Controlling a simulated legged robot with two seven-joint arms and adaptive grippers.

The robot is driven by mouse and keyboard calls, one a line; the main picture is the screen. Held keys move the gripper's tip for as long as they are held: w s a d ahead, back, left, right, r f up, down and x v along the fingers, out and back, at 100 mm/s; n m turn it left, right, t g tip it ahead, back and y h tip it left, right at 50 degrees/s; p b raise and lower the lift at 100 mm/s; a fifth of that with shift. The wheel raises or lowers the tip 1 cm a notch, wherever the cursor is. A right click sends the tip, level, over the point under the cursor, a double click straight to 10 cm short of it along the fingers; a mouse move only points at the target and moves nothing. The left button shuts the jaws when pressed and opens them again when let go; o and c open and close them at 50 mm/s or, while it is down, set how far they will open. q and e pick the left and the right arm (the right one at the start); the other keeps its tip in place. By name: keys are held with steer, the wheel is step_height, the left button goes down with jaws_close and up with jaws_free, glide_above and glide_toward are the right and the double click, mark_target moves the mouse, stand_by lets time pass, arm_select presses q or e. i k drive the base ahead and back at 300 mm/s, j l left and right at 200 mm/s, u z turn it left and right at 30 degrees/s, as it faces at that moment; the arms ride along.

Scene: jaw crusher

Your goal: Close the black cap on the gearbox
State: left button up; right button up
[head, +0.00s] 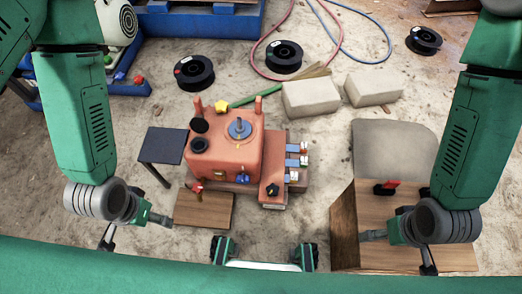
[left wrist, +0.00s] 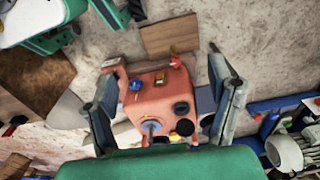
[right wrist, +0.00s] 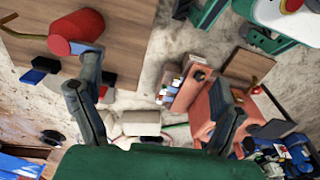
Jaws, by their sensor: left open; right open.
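The orange-red gearbox (head: 225,155) stands in the middle of the head view and between the fingers in the left wrist view (left wrist: 160,100). A black cap (head: 199,125) stands raised at its top left edge, beside a black round opening (head: 200,145). Two black round parts show in the left wrist view, the opening (left wrist: 181,108) and the cap (left wrist: 185,127). My left gripper (head: 135,228) is open and empty, in front and left of the gearbox. My right gripper (head: 398,250) is open and empty over the wooden table. In the right wrist view the gearbox (right wrist: 212,112) is partly hidden by a finger.
A wooden table (head: 345,225) with a red-handled item (head: 386,187) stands at the right. A dark small table (head: 162,146) is left of the gearbox. Pale blocks (head: 311,97), black spools (head: 194,72) and hoses lie behind. A blue crate (head: 200,22) is at the back.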

mark_target(199, 125)
steer(key=u, duration=0.45)
steer(key=j+z, duration=0.25)
steer(key=j, duration=0.15)
steer(key=k+j+z, duration=0.25)
steer(key=j, duration=0.15)
steer(key=j+z, duration=0.3)
steer(key=k+j+z, duration=0.25)
steer(key=j, duration=0.2)
steer(key=k+j+z, duration=0.1)
steer(key=j+z, duration=0.15)
steer(key=i+j+z, duration=0.1)
steer(key=j+z, duration=0.3)
steer(key=j, duration=0.25)
steer(key=j+z, duration=0.4)
steer(key=j, duration=0.25)
